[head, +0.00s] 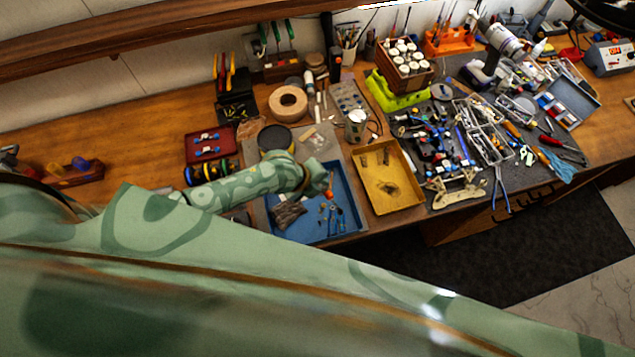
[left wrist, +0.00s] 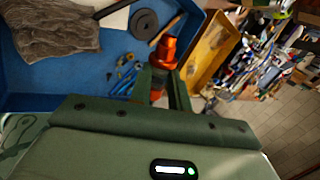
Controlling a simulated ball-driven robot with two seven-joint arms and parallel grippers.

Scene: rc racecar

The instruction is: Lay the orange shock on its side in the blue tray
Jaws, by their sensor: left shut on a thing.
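My left gripper (head: 326,188) is above the right part of the blue tray (head: 343,228) in the head view. In the left wrist view, its two dark fingers (left wrist: 163,85) are closed around the orange shock (left wrist: 167,50). A small bit of orange shows at the gripper in the head view. The blue tray (left wrist: 60,72) fills the left of the wrist view. I cannot tell whether the shock touches the tray floor. My right gripper is in neither view.
A grey crumpled cloth (head: 289,213) and several small blue-handled tools (head: 333,218) lie in the blue tray. A yellow tray (head: 388,196) stands just to its right. A dark mat crowded with parts lies further right. Bare blue floor shows in the tray's front part.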

